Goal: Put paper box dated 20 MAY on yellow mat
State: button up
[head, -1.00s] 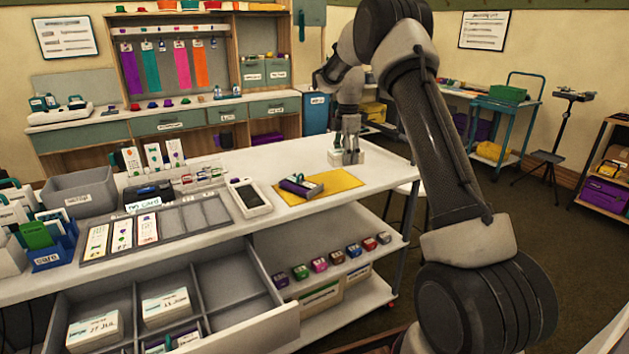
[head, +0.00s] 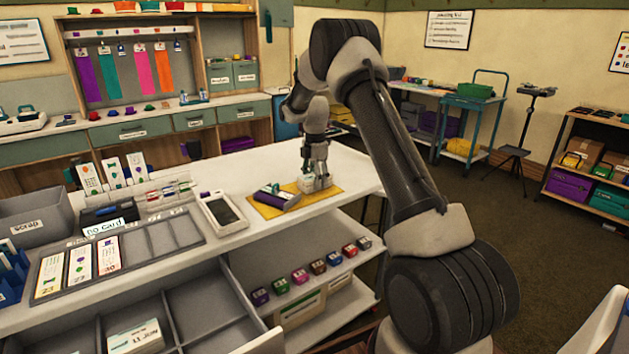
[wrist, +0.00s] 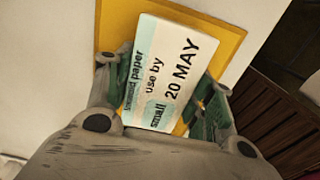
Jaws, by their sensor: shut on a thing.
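The white paper box (wrist: 165,75) has a pale teal band and reads "20 MAY" in the wrist view. My gripper (wrist: 165,92) is shut on it, with a finger at each side. In the head view the box (head: 313,185) shows small under my gripper (head: 316,172), low at the back right part of the yellow mat (head: 325,199). The mat also shows behind the box in the wrist view (wrist: 228,38). I cannot tell whether the box's underside touches the mat.
A dark device with purple ends (head: 277,197) lies on the mat's left part, left of the box. A white handheld device (head: 222,212) lies further left on the white table (head: 350,178). An open drawer (head: 200,305) juts out in front.

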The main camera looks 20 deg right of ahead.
jog(key=shift+f, duration=0.15)
jog(key=shift+f, duration=0.1)
jog(key=o, duration=0.7)
